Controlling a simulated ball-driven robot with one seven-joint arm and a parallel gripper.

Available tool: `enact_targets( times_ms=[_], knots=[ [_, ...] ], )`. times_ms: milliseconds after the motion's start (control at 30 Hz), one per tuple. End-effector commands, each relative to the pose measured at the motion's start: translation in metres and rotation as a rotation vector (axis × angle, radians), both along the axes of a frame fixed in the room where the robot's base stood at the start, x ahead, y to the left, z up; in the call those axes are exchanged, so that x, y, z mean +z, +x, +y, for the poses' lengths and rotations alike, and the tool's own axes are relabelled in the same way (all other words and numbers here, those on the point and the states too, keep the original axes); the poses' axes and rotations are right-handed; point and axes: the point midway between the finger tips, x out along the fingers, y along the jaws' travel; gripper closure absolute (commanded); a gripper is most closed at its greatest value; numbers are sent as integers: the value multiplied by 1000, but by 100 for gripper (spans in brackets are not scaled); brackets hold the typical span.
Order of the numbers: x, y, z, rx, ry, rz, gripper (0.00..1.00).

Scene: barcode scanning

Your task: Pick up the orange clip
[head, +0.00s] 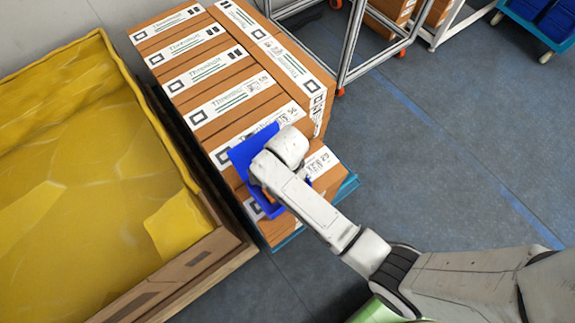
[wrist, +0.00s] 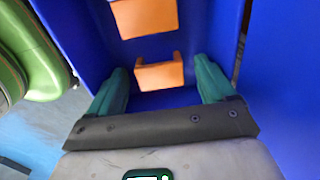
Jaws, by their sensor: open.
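My gripper (wrist: 163,80) is open in the wrist view, with a green finger on each side. An orange clip (wrist: 160,75) with short raised ends lies between the fingers, with a gap on both sides. A second orange piece (wrist: 145,17) lies farther in, cut by the top edge. Both are inside a blue bin (wrist: 80,40). In the head view the blue bin (head: 242,152) is on the stacked boxes, and my wrist covers most of it. The gripper's fingers and the clip are hidden or unclear there.
Brown boxes with white labels (head: 215,75) are stacked on a blue pallet (head: 346,188). A wooden crate with a yellow cover (head: 70,170) stands close on the left. Metal racks (head: 345,45) stand behind. The grey floor on the right (head: 460,140) is clear.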

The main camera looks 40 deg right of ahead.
Motion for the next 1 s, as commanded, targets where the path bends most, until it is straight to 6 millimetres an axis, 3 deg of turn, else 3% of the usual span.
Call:
enact_targets(
  times_ms=[300, 900, 1000],
  knots=[
    [-4, 0, 0, 0, 0, -1, 19],
    [-4, 0, 0, 0, 0, 0, 76],
    [-4, 0, 0, 0, 0, 0, 76]
  ],
)
